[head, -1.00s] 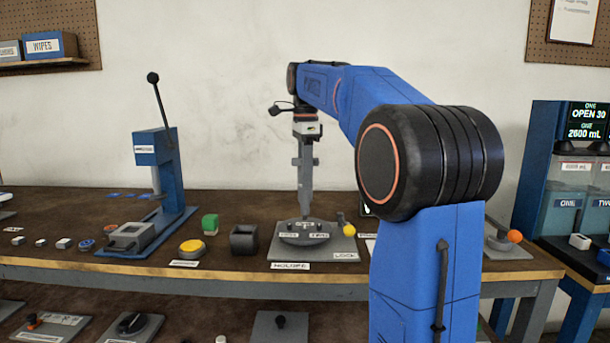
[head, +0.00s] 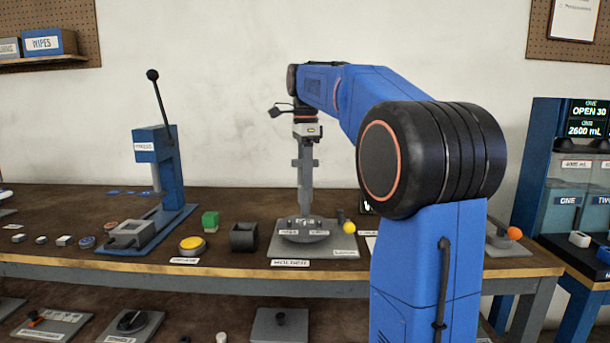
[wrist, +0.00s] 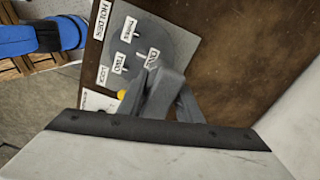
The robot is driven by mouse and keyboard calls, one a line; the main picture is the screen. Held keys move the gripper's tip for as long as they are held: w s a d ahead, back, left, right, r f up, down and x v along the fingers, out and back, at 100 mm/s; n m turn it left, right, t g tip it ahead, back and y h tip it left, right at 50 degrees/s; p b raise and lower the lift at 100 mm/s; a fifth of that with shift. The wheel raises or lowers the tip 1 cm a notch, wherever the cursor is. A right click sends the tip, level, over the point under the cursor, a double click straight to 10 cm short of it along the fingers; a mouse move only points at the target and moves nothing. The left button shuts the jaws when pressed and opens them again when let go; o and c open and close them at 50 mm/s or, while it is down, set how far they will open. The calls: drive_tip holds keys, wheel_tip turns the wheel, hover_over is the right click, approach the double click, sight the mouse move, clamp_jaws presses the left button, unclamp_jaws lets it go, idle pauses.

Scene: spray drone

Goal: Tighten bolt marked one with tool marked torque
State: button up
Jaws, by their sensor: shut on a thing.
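The holder (head: 270,252) is a grey plate on the workbench with a round grey disc on it. In the wrist view the holder (wrist: 178,38) shows small bolts with tags reading ONE, TWO and THREE. The bolt at the ONE tag (wrist: 152,57) is largely hidden by my gripper. My gripper (head: 305,178) points straight down over the disc and is shut on a slim grey tool (head: 305,204). The tool's lower end reaches close to the disc; I cannot tell whether it touches a bolt. No torque mark is legible on it. My gripper also fills the wrist view's middle (wrist: 165,88).
A yellow ball knob (head: 349,227) stands at the holder's right, by the LOCK label. Left of the holder are a dark hollow block (head: 244,238), a green block (head: 210,221), a yellow button (head: 192,244) and a blue lever press (head: 172,180). An orange knob (head: 515,233) is at right.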

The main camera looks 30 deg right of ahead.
drive_tip(key=shift+f, duration=0.75)
idle(2.0)
drive_tip(key=shift+r, duration=0.2)
idle(0.5)
drive_tip(key=shift+r, duration=3.45)
